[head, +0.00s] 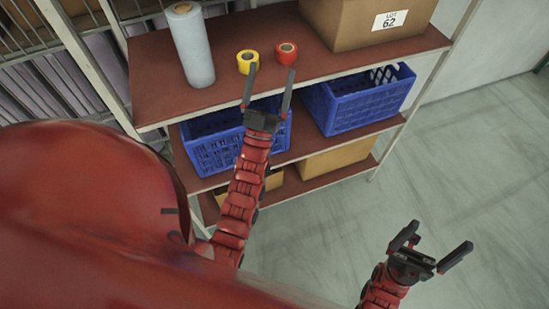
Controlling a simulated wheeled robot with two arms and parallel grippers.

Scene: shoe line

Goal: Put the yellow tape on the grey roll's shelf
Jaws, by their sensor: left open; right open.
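The yellow tape (247,62) sits on the top visible shelf (150,72), between the grey roll and a red tape. The grey roll (191,47) stands upright on the same shelf, to the left of the yellow tape. My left gripper (269,83) is open, its fingers pointing up the picture toward the two tapes. Its left fingertip appears just below the yellow tape; I cannot tell whether they touch. Nothing shows between its fingers. My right gripper (438,244) is open and empty over the floor at the lower right.
The red tape (287,53) is close to the right of the yellow tape. A cardboard box (350,30) marked LOT 62 stands further right. Blue crates (218,150) (352,108) and brown boxes (338,158) fill lower shelves. Grey floor (480,150) at right is clear.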

